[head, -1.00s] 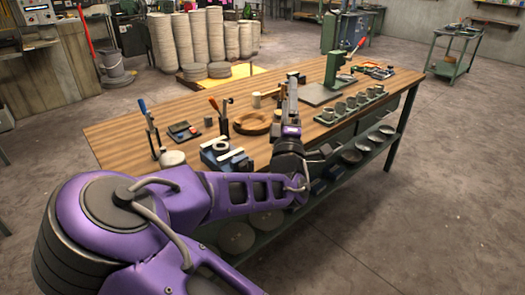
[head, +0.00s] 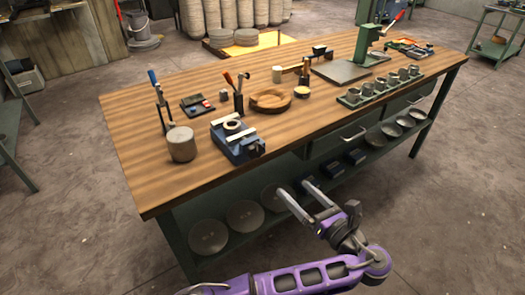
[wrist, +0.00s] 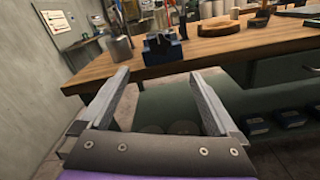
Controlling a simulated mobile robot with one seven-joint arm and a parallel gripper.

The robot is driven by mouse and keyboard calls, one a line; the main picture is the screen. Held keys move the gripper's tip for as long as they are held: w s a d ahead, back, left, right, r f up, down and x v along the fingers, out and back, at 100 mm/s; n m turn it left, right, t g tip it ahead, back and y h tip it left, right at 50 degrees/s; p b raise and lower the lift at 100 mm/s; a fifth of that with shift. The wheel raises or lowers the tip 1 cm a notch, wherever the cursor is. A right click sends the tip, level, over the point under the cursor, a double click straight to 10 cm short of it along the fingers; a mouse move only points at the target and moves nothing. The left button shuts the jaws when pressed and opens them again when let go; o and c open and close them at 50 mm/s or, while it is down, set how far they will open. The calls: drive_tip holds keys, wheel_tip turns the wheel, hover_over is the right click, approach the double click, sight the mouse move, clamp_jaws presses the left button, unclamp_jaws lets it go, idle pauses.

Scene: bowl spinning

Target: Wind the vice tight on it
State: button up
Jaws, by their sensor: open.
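The blue vice (head: 238,150) stands near the front edge of the wooden workbench, with two pale jaw strips on top. A small round pale piece (head: 232,126) sits between the strips; I cannot tell whether the jaws touch it. The vice's winding handle is not clearly distinguishable. The vice also shows in the wrist view (wrist: 162,48), beyond and above the gap between my fingers. My gripper (head: 293,192) is open and empty, in front of the bench and apart from the vice. Its two spread fingers also show in the wrist view (wrist: 162,76).
On the workbench (head: 150,115), a grey cylinder (head: 181,144) stands left of the vice and a wooden bowl (head: 270,98) behind it to the right. A tool stand (head: 238,98) rises behind the vice. Discs (head: 208,236) lie on the shelf below. Floor in front is clear.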

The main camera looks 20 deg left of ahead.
sight(257, 152)
drive_tip(key=b+x, duration=0.9)
drive_tip(key=x, duration=0.8)
drive_tip(key=shift+w+a, duration=0.1)
drive_tip(key=shift+w, duration=0.05)
drive_tip(key=c, duration=1.4)
